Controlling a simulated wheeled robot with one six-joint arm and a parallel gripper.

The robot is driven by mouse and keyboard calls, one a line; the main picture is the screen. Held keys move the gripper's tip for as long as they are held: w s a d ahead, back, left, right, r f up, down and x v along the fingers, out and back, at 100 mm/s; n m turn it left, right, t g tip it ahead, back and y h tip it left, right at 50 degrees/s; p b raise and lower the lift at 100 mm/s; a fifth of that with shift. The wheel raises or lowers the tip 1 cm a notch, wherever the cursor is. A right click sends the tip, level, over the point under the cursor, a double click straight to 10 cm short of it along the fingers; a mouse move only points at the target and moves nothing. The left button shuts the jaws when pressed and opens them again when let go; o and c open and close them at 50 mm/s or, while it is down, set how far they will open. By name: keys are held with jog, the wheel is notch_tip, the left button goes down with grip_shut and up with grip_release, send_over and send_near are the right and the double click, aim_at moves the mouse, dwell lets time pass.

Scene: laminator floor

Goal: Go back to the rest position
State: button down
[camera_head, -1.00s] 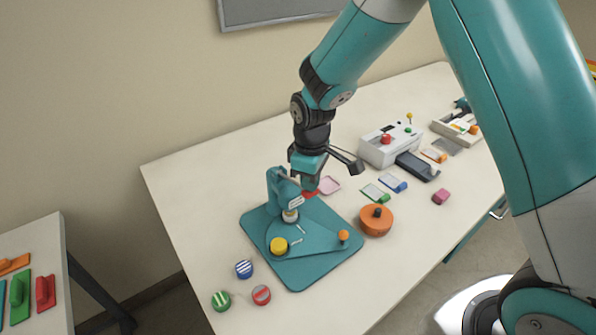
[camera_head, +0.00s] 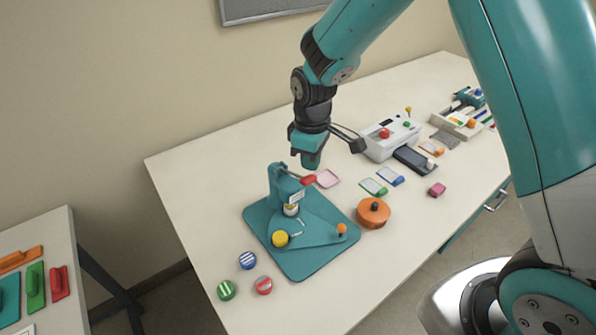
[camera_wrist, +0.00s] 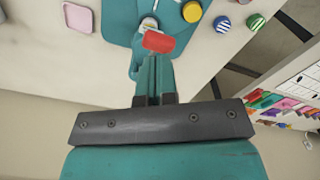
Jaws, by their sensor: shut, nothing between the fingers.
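My gripper (camera_head: 309,160) is shut and empty. In the head view it hangs just above the teal press (camera_head: 280,190), close to the press's red handle (camera_head: 308,180), with a small gap between them. In the wrist view my shut fingers (camera_wrist: 155,80) point toward the red handle (camera_wrist: 159,42), and the teal press base (camera_wrist: 122,20) lies beyond it. My arm reaches down from the upper right in the head view.
Around the press lie striped round pieces (camera_head: 247,260), an orange round container (camera_head: 373,213), a pink tray (camera_head: 328,179) and small cards (camera_head: 373,187). A white machine (camera_head: 390,137) stands behind right. A second table (camera_head: 60,235) is at the left. The table's back left is clear.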

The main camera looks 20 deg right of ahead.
jog(key=s+a+r+m+y+b, duration=0.1)
jog(key=s+r+b, duration=0.3)
jog(key=s, duration=0.8)
jog(key=s+a+r+m+y+b, duration=0.1)
jog(key=s+a+r+y+b, duration=0.2)
jog(key=s, duration=0.9)
notch_tip(320, 180, up, 3)
jog(key=shift+s+a+f+m+b, duration=0.1)
jog(key=shift+s+a+m+b, duration=0.25)
jog(key=shift+b, duration=0.2)
